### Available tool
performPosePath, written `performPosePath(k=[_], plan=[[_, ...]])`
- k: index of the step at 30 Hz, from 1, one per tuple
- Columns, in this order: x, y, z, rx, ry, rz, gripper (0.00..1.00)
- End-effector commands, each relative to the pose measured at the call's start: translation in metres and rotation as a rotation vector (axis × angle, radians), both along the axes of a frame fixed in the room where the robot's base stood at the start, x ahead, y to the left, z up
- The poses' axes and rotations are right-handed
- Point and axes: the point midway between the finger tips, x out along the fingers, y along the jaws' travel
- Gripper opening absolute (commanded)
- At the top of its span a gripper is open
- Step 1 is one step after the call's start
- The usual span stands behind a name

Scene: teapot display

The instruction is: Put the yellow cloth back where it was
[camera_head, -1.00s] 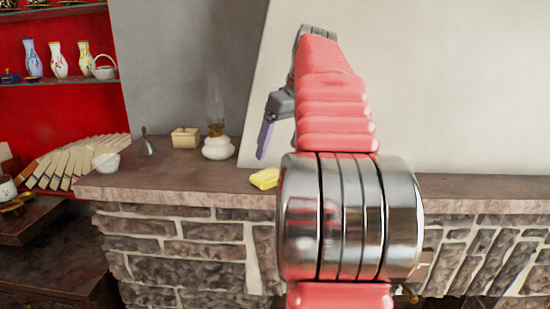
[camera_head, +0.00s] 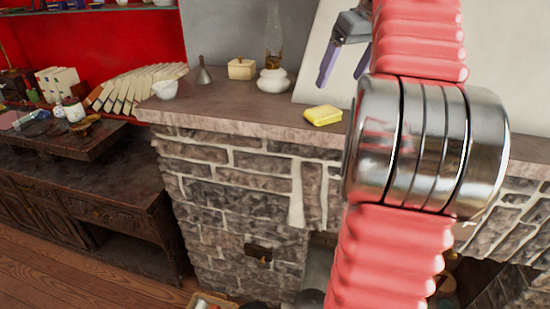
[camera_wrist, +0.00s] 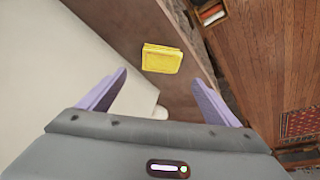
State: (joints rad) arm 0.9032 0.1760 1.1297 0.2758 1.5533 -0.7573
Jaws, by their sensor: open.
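The yellow cloth (camera_head: 323,115) lies folded on the stone mantel shelf (camera_head: 225,112), near its front edge. It also shows in the wrist view (camera_wrist: 161,58), beyond and between my fingertips and apart from them. My gripper (camera_head: 343,68) is open and empty, above the shelf and a little to the upper right of the cloth in the head view. Both purple fingers show spread apart in the wrist view (camera_wrist: 160,85). Part of the shelf to the right is hidden behind my arm.
On the shelf stand an oil lamp (camera_head: 273,75), a small box (camera_head: 242,68), a metal funnel (camera_head: 204,73) and a white bowl (camera_head: 165,89). A row of books (camera_head: 135,86) is at the left. A dark wooden cabinet (camera_head: 85,205) stands below. The shelf around the cloth is clear.

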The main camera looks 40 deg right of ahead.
Motion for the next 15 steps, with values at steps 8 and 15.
performPosePath(k=[8,15], plan=[[0.008,0.033,-0.004,0.0,0.001,0.003,0.84],[0.017,0.12,-0.024,-0.004,0.0,0.007,0.84]])
